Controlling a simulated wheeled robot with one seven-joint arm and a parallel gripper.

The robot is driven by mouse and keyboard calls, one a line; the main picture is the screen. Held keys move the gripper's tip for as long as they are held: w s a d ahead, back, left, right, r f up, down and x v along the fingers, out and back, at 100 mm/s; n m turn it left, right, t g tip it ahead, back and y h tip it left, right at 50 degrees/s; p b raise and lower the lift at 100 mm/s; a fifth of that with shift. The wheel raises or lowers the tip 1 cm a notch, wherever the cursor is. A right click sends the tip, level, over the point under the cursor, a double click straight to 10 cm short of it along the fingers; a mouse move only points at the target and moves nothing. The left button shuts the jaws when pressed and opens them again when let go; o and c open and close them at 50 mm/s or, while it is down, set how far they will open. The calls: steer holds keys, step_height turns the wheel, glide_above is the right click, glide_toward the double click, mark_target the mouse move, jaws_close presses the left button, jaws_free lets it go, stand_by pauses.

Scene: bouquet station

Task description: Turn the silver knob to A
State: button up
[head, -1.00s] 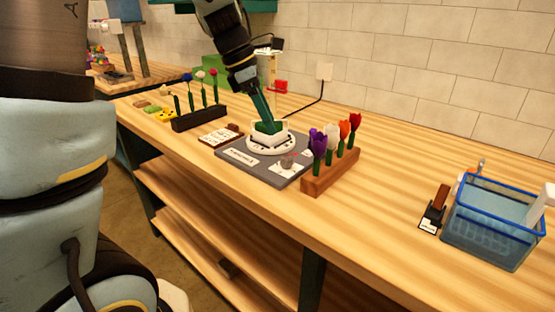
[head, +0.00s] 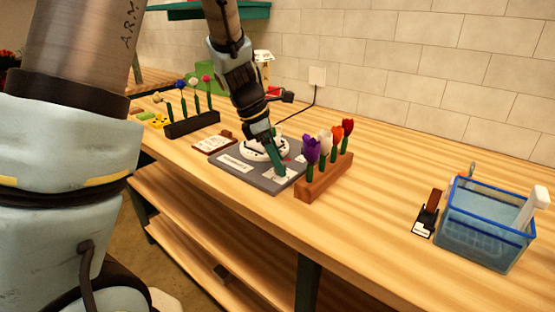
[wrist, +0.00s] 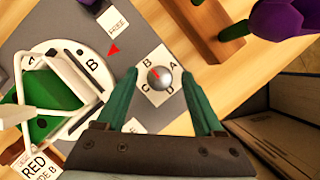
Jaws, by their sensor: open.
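The silver knob (wrist: 161,79) sits on a white square plate (wrist: 147,96) lettered A, B, C and D. Its red mark points up-left, toward B; A is at the upper right of the plate in the wrist view. My gripper (wrist: 160,74) is open, with one green finger on each side of the knob and a gap visible on both sides. In the head view my gripper (head: 279,168) is low over the right part of the grey board (head: 232,172) and hides the knob.
A white round turntable (wrist: 100,85) marked A and B stands left of the knob, with a white frame on it. A wooden block (head: 325,180) with several tulips is close on the right.

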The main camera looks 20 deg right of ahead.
jaws_close()
stand_by(0.4)
steer(key=shift+w+m, duration=0.1)
steer(key=shift+m, duration=0.3)
steer(key=m+g+p, duration=0.1)
steer(key=m, duration=0.2)
steer(key=shift+w+r+y+p, duration=0.1)
steer(key=shift+y+p, duration=0.2)
steer(key=m+g+y+p, duration=0.1)
steer(key=m, duration=0.1)
steer(key=m+p, duration=0.1)
steer(key=m, duration=0.2)
steer(key=shift+d+m+g+y+p, duration=0.15)
steer(key=shift+m+g+y+p, duration=0.15)
steer(key=shift+g+y, duration=0.1)
steer(key=m+p, duration=0.1)
steer(key=m, duration=0.1)
steer(key=m+y, duration=0.1)
steer(key=m, duration=0.1)
steer(key=shift+w+d+g+y+p, duration=0.1)
steer(key=shift+g+y+p, duration=0.2)
steer(key=shift+p, duration=0.05)
steer(key=shift+d+m+y+p, duration=0.1)
steer(key=shift+m+y+p, duration=0.5)
steer(key=shift+m, duration=1.5)
